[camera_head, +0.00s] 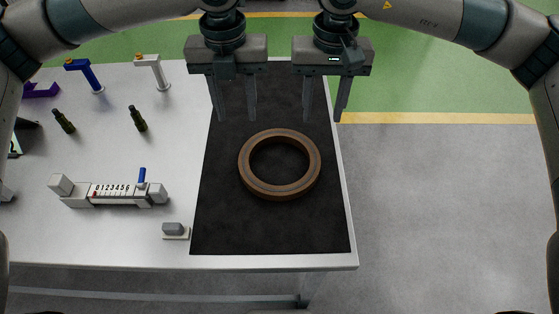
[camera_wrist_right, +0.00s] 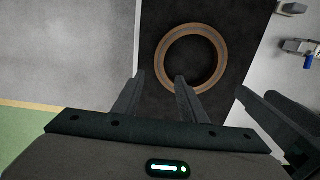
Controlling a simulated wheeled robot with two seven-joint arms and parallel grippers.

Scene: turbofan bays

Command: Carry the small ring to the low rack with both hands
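The small ring (camera_head: 279,190), brown with a round open middle, lies flat on a black mat (camera_head: 225,232) on the white table. My left gripper (camera_head: 236,121) is open and empty above the mat, at the ring's far left side. My right gripper (camera_head: 323,121) is open and empty at the far right of the ring, near the mat's right edge. In the right wrist view the ring (camera_wrist_right: 191,93) lies just beyond the open fingers of the right gripper (camera_wrist_right: 160,80), apart from them. The low rack cannot be made out in either view.
Grey floor (camera_head: 440,210) right of the table is clear.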

